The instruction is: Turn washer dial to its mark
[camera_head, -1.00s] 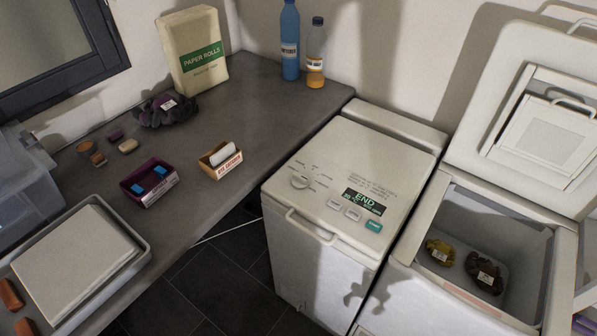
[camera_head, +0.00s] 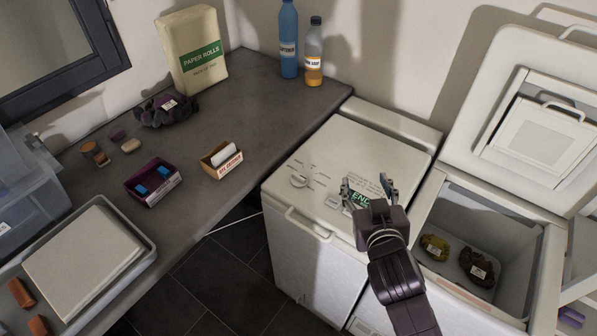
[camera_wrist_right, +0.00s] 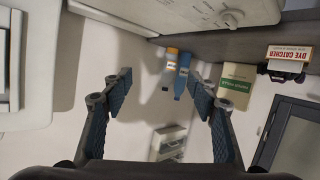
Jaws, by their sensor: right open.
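The washer (camera_head: 318,243) stands in the middle of the head view with its lid shut. Its round white dial (camera_head: 299,181) sits at the left of the top panel, with printed marks around it; the dial's exact setting is too small to read. A dark display (camera_head: 361,198) reads END, partly covered by my gripper. My right gripper (camera_head: 369,184) is open and empty above the panel, to the right of the dial and apart from it. In the right wrist view the dial (camera_wrist_right: 231,17) shows at the top, beyond the open fingers (camera_wrist_right: 157,92). My left gripper is not in view.
The right machine's raised lid (camera_head: 535,120) stands behind its open tub (camera_head: 490,200), which holds dark and yellowish bundles.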

